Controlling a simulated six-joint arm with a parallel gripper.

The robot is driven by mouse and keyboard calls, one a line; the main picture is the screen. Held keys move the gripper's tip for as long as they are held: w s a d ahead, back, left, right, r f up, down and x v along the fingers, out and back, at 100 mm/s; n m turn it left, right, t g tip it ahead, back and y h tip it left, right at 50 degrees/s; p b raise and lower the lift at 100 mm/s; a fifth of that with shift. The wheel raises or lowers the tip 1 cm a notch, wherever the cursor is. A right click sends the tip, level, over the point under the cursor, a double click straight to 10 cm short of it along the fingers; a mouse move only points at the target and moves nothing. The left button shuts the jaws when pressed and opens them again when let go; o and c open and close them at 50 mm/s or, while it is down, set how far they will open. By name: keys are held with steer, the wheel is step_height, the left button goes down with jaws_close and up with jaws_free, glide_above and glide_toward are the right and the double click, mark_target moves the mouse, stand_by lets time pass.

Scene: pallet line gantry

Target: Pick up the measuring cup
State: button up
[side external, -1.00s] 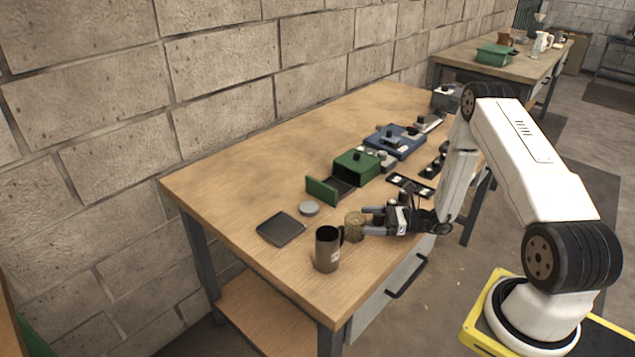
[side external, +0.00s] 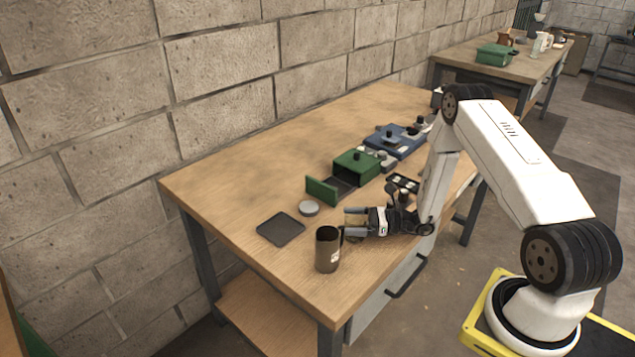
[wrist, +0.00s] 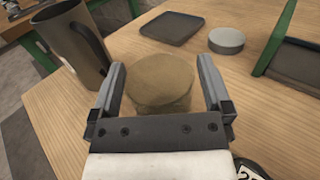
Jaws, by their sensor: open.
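A dark metal cup with a handle (side external: 327,250) stands upright near the front corner of the table; I take it for the measuring cup. In the wrist view the cup (wrist: 72,45) is at the upper left, just outside my left finger, its handle toward that finger. My gripper (side external: 347,222) is low over the table, open, its fingers pointing left. In the wrist view a tan, round-topped cylinder (wrist: 160,82) sits between the open fingers, with small gaps at both sides. In the side view the fingers mostly hide the cylinder.
A dark flat square tray (side external: 281,229) and a grey round disc (side external: 308,208) lie beyond the gripper. A green box with an open drawer (side external: 355,165) and a blue case (side external: 395,140) stand farther back. The table's left part is clear.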

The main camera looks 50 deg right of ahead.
steer(key=c, duration=1.1)
steer(key=shift+r, duration=0.15)
steer(key=shift+r, duration=0.7)
steer(key=s+a+r, duration=0.1)
steer(key=s+r, duration=0.2)
steer(key=s, duration=0.1)
steer(key=s+a+r, duration=0.1)
steer(key=s+r, duration=0.3)
steer(key=s, duration=0.1)
steer(key=s+a+r, duration=0.1)
steer(key=s+r, duration=0.3)
steer(key=shift+s+a+r, duration=0.1)
steer(key=shift+s+r, duration=0.05)
steer(key=shift+s, duration=0.2)
